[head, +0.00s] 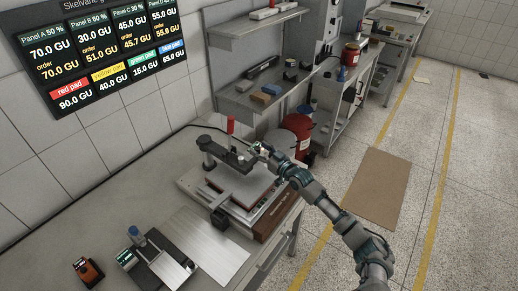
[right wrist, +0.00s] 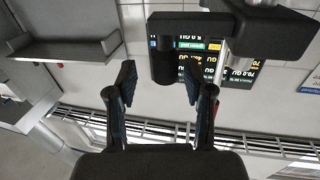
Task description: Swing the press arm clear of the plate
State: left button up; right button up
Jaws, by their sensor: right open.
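The press (head: 222,190) stands on the grey bench. Its dark press arm (head: 222,152) reaches from a post at the left out over the plate (head: 252,188). A red-handled lever (head: 230,126) stands up from the arm. My right gripper (head: 262,150) is at the arm's free end, close beside it. In the right wrist view my right gripper (right wrist: 158,82) has its fingers spread, with nothing held. Dark parts of the press arm (right wrist: 235,28) show beyond the fingers there; contact cannot be told. My left gripper is out of view.
A metal sheet (head: 208,245) and a small scale (head: 160,265) lie in front of the press.

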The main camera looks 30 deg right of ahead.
jog(key=shift+w+a+r, duration=0.2)
jog(key=shift+w+a, duration=0.5)
jog(key=shift+a, duration=0.15)
jog(key=shift+d, duration=0.45)
jog(key=shift+c, duration=0.5)
jog(key=shift+d+f, duration=0.2)
jog(key=shift+d, duration=0.15)
jog(key=c, duration=0.8)
jog(key=shift+w, duration=0.1)
grip_shut()
jog(key=shift+a, duration=0.2)
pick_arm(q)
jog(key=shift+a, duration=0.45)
pick_arm(e)
jog(key=shift+a+r, duration=0.1)
jog(key=shift+r, duration=0.05)
